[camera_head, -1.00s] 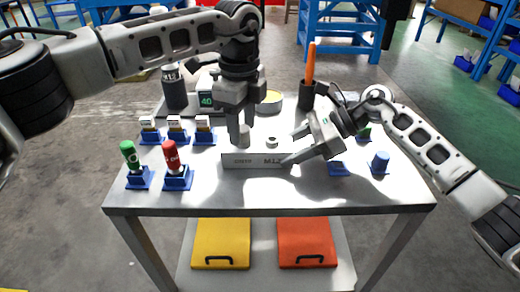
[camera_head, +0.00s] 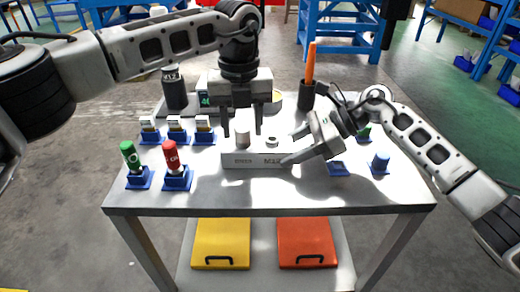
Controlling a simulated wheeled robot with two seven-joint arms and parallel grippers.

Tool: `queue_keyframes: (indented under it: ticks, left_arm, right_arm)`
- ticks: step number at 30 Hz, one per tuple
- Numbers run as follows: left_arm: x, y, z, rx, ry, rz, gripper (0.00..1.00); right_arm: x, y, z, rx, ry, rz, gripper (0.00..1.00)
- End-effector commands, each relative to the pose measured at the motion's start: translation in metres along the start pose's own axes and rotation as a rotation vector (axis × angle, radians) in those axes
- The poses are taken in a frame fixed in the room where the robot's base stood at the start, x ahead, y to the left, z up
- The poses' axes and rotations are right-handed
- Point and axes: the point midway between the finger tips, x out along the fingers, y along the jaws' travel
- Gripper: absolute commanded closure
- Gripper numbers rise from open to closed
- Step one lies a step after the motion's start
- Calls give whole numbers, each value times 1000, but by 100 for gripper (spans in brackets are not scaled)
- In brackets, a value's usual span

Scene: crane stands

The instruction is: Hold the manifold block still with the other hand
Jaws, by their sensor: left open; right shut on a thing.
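The manifold block (camera_head: 255,160) is a light grey bar with dark lettering near the front middle of the table. A pale cylindrical piece (camera_head: 242,138) stands up at its left part, and a small ring-like fitting (camera_head: 272,142) sits at its right part. My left gripper (camera_head: 241,130) points down above the left part of the block. Its fingers are spread on either side of the cylindrical piece, apart from it. My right gripper (camera_head: 291,148) reaches in from the right and is shut on the right end of the block, which its fingers partly hide.
Green (camera_head: 132,160) and red (camera_head: 172,160) bottles stand in blue holders at the front left. Several small white-topped items stand in blue stands behind them. A blue cylinder (camera_head: 380,162) is at the right. A dark cup with an orange tool (camera_head: 310,70) stands at the back.

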Motion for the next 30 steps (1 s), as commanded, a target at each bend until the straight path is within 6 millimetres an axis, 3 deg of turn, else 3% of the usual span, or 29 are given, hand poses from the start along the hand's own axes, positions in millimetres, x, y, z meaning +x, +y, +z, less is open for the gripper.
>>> queue_keyframes:
  ticks: [4, 11, 18, 23, 30]
  left_arm:
    - [0, 0, 0, 219, 1, 0, 54]
    - [0, 0, 0, 396, 1, 0, 54]
    - [0, 0, 0, 725, 0, 0, 54]
    - [0, 0, 0, 827, 0, 0, 54]
    - [0, 0, 0, 1154, 0, 0, 54]
  right_arm:
    - [0, 1, -1, 0, 2, 3, 81]
    - [0, 1, -1, 0, 2, 3, 81]
    - [0, 1, -1, 0, 2, 3, 81]
    - [0, 1, -1, 0, 2, 3, 81]
    - [0, 1, -1, 0, 2, 3, 81]
